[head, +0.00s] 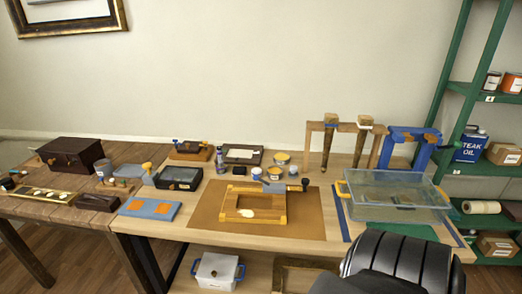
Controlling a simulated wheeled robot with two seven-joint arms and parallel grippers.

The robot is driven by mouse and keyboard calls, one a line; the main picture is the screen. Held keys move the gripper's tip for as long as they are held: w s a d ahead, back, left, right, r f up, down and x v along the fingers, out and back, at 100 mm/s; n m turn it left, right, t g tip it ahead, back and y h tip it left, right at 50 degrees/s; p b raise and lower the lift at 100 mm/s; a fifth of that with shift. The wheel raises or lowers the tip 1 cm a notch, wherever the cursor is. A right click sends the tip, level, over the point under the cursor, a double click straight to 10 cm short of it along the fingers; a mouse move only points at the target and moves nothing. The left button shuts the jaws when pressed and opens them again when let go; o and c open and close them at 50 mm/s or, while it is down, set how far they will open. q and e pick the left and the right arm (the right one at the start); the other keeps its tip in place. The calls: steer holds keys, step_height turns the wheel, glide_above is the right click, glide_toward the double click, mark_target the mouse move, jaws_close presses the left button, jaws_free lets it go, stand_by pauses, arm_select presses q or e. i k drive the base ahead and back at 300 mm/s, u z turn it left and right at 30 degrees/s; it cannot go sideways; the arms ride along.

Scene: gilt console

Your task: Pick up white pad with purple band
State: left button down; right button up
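I cannot make out a white pad with a purple band in the head view. A small cream-white patch (248,213) shows inside the wooden frame (281,204) on the brown mat, and a pale flat piece lies in a dark tray (229,160) at the back; no purple band can be seen on either. Neither of my grippers is in view. A black rounded part, probably of my own arm, covers the bottom right and hides part of the table's front.
A clear bin (397,208) with yellow handles stands at the right of the table. Tins (282,160), a blue board (149,209) and wooden stands (346,126) are around the mat (307,222). A green shelf (468,95) stands far right; a dark chest (70,153) is far left.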

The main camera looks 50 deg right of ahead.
mark_target(258, 171)
steer(key=z, duration=0.95)
